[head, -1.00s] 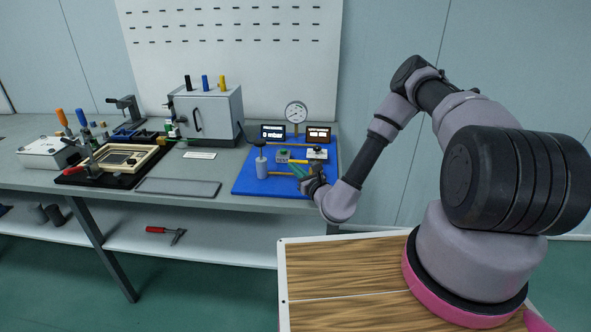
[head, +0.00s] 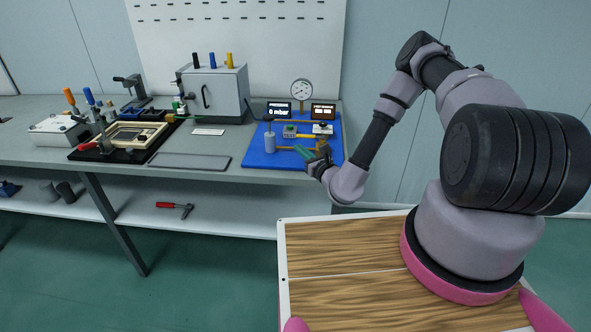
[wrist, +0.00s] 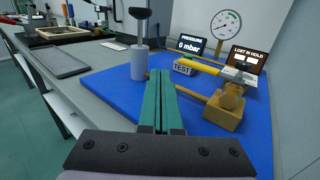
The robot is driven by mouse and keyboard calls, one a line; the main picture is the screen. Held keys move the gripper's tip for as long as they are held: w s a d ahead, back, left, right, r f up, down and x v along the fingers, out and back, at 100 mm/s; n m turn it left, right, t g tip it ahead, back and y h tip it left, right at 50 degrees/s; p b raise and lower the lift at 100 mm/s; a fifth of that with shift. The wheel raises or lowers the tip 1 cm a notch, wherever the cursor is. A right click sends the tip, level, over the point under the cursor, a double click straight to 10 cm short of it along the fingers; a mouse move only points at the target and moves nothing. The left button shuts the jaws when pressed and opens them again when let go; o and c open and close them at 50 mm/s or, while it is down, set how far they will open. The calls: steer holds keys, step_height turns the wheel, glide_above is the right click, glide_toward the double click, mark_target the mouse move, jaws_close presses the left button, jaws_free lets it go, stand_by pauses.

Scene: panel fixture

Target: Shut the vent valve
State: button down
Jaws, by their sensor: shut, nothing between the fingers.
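My gripper (head: 298,152) is shut and empty over the front part of a blue board (head: 255,158). In the wrist view its green fingers (wrist: 158,78) point across the board (wrist: 105,88). To their right is a brass valve block (wrist: 222,112) with a rounded top piece, apart from the fingers. Behind it is a small block with a dark knob or lever (wrist: 238,76), which also shows in the head view (head: 322,128). No vent label is readable, so I cannot tell which of these is the vent valve or whether it is open.
A grey hand pump (wrist: 138,62) with a black handle stands left of the fingers. A TEST box (wrist: 184,67), a gauge (head: 302,90) and a display reading 0 mbar (wrist: 191,45) stand behind. A wooden-topped surface (head: 350,265) is in front of the bench.

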steer(key=s+a, duration=0.1)
steer(key=s, duration=0.6)
steer(key=s+a+r+n+g+y, duration=0.1)
steer(key=a+r+n+g+y, duration=0.1)
steer(key=r+n+g+y, duration=0.5)
steer(key=s+a+r+n+y, duration=0.25)
steer(key=r+n+y, duration=0.2)
steer(key=r, duration=0.65)
steer(key=s+r+n+g+h, duration=0.2)
steer(key=s+r+n+g, duration=0.7)
steer(key=n+g, duration=0.35)
steer(key=s+d+r+n+t+h, duration=0.1)
steer(key=s+d+r+t+h, duration=0.2)
steer(key=d, duration=0.7)
steer(key=s+d+r+n+t+h, duration=0.1)
steer(key=s+d+r+t+h, duration=0.3)
steer(key=d+r+t+h, duration=0.3)
steer(key=d+r+h, duration=0.4)
steer(key=r+h, duration=0.1)
steer(key=r, duration=0.2)
steer(key=shift+d+r+n, duration=0.2)
steer(key=shift+d+n, duration=0.1)
